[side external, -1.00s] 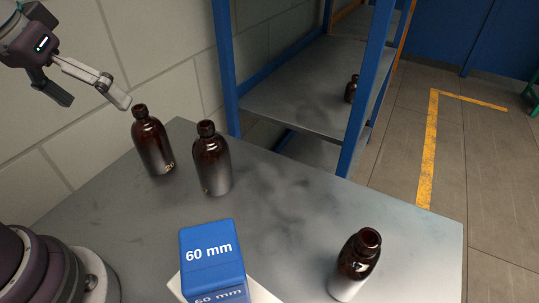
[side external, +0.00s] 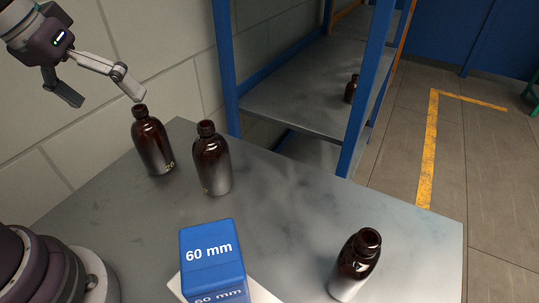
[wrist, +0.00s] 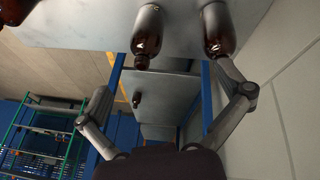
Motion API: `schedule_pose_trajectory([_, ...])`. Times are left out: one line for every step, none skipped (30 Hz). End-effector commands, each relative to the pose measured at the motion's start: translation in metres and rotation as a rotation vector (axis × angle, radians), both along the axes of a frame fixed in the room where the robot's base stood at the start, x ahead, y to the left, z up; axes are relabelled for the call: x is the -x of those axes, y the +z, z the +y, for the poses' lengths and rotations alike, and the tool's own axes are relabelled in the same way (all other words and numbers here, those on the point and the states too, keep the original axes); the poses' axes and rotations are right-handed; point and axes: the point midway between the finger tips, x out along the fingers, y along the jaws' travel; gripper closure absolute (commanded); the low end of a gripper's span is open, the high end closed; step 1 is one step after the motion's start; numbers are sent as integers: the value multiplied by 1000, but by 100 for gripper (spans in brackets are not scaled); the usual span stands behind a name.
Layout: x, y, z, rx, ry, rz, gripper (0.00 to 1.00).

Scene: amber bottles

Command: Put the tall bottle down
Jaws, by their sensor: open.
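Amber bottles stand upright on the grey table: one at the back left (side external: 152,146), one beside it (side external: 212,163), and one at the front right (side external: 355,267). I cannot tell which is the tall bottle; the two at the left look alike in height. My gripper (side external: 107,98) is open and empty above the table's back left. One fingertip is close to the mouth of the back left bottle; I cannot tell whether they touch. In the wrist view my gripper (wrist: 160,82) spreads wide, with one bottle (wrist: 147,32) in the upper middle and another (wrist: 218,30) near the right finger.
A blue block marked 60 mm (side external: 212,258) sits on a white base at the table's front. A blue-framed shelf (side external: 290,90) stands behind the table, with a small amber bottle (side external: 351,89) on it. A block wall (side external: 150,50) is close at the left. The table's middle is clear.

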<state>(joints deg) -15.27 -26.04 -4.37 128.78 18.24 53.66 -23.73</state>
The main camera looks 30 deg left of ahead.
Motion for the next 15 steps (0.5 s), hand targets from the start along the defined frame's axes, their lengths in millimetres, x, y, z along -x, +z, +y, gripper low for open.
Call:
schedule_pose_trajectory([-6,-14,-2,91,87,44,0])
schedule_pose_trajectory([-10,-21,-5,159,142,65,0])
schedule_pose_trajectory([-15,-30,-11,262,221,96,0])
schedule_pose_trajectory([-19,-35,-15,346,284,121,0])
schedule_pose_trajectory([-22,-40,-20,437,352,148,0])
schedule_pose_trajectory([-27,-43,-26,567,444,186,0])
schedule_pose_trajectory([-30,-44,-30,670,515,217,0])
schedule_pose_trajectory([-34,-43,-34,775,584,250,0])
schedule_pose_trajectory([-39,-40,-38,921,679,293,0])
schedule_pose_trajectory([-43,-36,-41,1031,745,328,0])
schedule_pose_trajectory([-48,-30,-41,1144,810,363,0])
schedule_pose_trajectory([-53,-21,-41,1294,891,410,0])
schedule_pose_trajectory([-58,-13,-38,1408,948,449,0])
schedule_pose_trajectory([-62,-4,-35,1525,1001,488,0])
schedule_pose_trajectory([-67,9,-28,1682,1063,542,0])
